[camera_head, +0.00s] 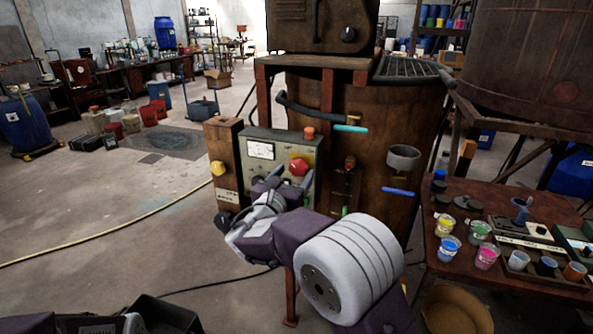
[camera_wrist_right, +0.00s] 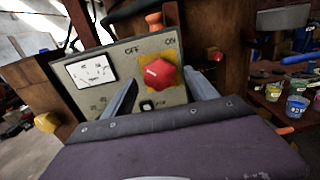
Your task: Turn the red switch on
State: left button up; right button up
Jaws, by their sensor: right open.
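The red switch (camera_head: 299,167) is a rotary knob on a yellow plate. It sits on the front of a grey-green control panel (camera_head: 262,136) by the vat. In the right wrist view the switch (camera_wrist_right: 159,74) lies below the words OFF and ON, with a pale mark on its left side. My right gripper (camera_head: 283,181) is open in front of the panel. In the wrist view its two fingers (camera_wrist_right: 163,92) stand apart on either side of the lower part of the knob. Whether they touch it, I cannot tell. My left gripper's jaws do not show.
An orange-red button (camera_head: 309,132) tops the panel, and a dial gauge (camera_head: 260,151) is at its left. A yellow knob (camera_head: 218,168) is on the wooden post beside it. A table (camera_head: 460,275) with paint cups stands at right. Open floor lies left.

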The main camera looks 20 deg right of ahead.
jog(key=shift+x, duration=1)
